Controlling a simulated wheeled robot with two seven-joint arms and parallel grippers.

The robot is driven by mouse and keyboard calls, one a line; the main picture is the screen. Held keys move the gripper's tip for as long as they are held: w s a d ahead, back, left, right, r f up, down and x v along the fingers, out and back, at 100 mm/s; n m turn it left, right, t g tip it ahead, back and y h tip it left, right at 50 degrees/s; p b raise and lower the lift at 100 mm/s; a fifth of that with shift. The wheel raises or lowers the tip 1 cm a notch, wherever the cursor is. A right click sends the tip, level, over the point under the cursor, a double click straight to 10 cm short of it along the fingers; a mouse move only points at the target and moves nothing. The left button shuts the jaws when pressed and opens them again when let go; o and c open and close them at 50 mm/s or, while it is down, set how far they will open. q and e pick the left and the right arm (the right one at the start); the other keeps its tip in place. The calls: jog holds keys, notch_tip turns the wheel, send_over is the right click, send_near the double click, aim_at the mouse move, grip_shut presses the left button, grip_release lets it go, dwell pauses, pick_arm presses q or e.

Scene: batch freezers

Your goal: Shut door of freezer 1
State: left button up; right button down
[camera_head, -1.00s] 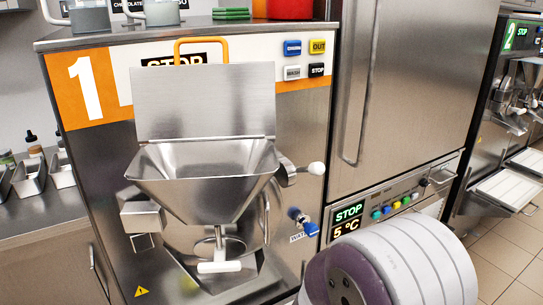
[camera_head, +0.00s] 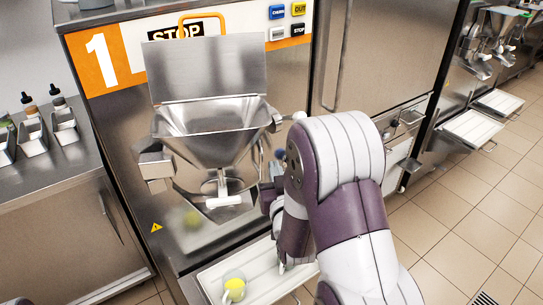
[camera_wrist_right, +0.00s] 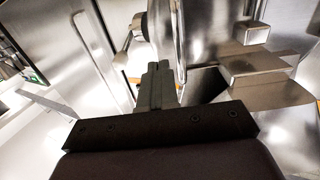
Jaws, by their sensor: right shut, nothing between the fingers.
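Freezer 1 (camera_head: 97,62) has an orange panel with a white 1. Its steel door (camera_head: 190,178) carries a hopper (camera_head: 215,125) with its lid raised and a spout with a white handle (camera_head: 223,201). The door's seating against the body is partly hidden; I cannot tell how far open it stands. My right gripper (camera_head: 268,195) is beside the door's right side, partly hidden by my own arm. In the right wrist view its fingers (camera_wrist_right: 160,80) are shut and empty, close to steel parts; contact is unclear. My left gripper is not in view.
A white drip tray (camera_head: 262,277) with a yellow-filled cup (camera_head: 234,287) sits below the door. A side counter (camera_head: 45,190) holds steel pans (camera_head: 64,125) and bottles. Another freezer with white trays (camera_head: 475,130) stands at right. The tiled floor (camera_head: 470,220) at right is clear.

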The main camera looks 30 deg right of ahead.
aim_at(269, 147)
jog(key=p+x, duration=0.1)
jog(key=x, duration=0.3)
jog(key=shift+w+d, duration=0.2)
jog(key=shift+w, duration=0.15)
jog(key=w+y+b, duration=0.1)
jog(key=w+d+n+y, duration=0.1)
jog(key=w, duration=0.1)
jog(key=w+d+n+t+y+b, duration=0.1)
jog(key=w, duration=0.1)
jog(key=shift+d+f+b, duration=0.1)
jog(key=shift+f+b, duration=0.1)
jog(key=shift+b, duration=0.1)
jog(key=w+d+r+n+y, duration=0.1)
jog(key=w+n+y, duration=0.2)
jog(key=w, duration=0.4)
jog(key=shift+w+d+y, duration=0.15)
jog(key=shift+y, duration=0.75)
